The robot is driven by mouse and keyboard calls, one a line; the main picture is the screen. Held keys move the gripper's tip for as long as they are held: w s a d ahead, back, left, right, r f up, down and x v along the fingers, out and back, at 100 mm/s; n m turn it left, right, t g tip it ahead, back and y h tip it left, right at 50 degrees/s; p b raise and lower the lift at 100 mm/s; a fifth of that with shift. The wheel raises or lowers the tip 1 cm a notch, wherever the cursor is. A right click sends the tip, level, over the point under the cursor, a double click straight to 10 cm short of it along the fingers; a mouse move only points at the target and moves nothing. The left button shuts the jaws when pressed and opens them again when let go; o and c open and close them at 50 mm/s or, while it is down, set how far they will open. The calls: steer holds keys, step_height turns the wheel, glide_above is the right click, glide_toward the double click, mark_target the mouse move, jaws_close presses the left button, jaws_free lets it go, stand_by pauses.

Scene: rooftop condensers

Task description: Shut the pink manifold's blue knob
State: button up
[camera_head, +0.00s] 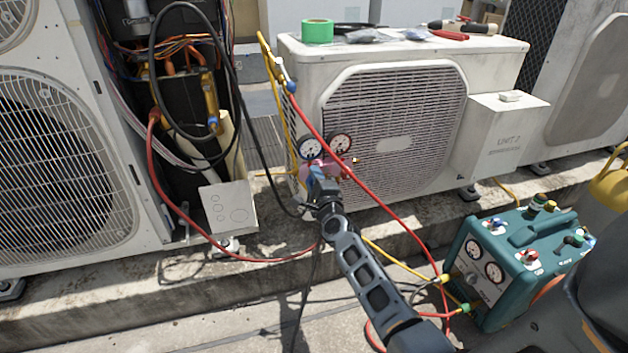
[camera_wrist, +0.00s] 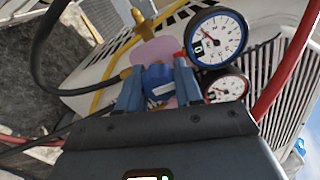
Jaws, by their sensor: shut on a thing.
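The pink manifold (camera_head: 345,162) hangs in front of the middle condenser unit, with two round gauges above its body. In the wrist view the pink manifold (camera_wrist: 152,50) shows behind my fingers, with its gauges to the right. The blue knob (camera_wrist: 158,80) sits between my two fingers, which press on it from both sides. My gripper (camera_wrist: 157,88) is shut on the blue knob. In the head view my gripper (camera_head: 320,182) reaches up to the manifold's left side and hides most of the knob.
Red, yellow and black hoses cross around the manifold; a red hose (camera_head: 350,172) passes close in front of it. The middle condenser (camera_head: 400,130) stands behind. A teal recovery machine (camera_head: 520,265) stands at the lower right. An opened unit with exposed wiring (camera_head: 180,60) is at the left.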

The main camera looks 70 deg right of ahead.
steer(key=shift+s+f, duration=0.1)
steer(key=o, duration=1)
steer(key=shift+p+v, duration=1.2)
steer(key=shift+v, duration=2.65)
steer(key=shift+a, duration=0.1)
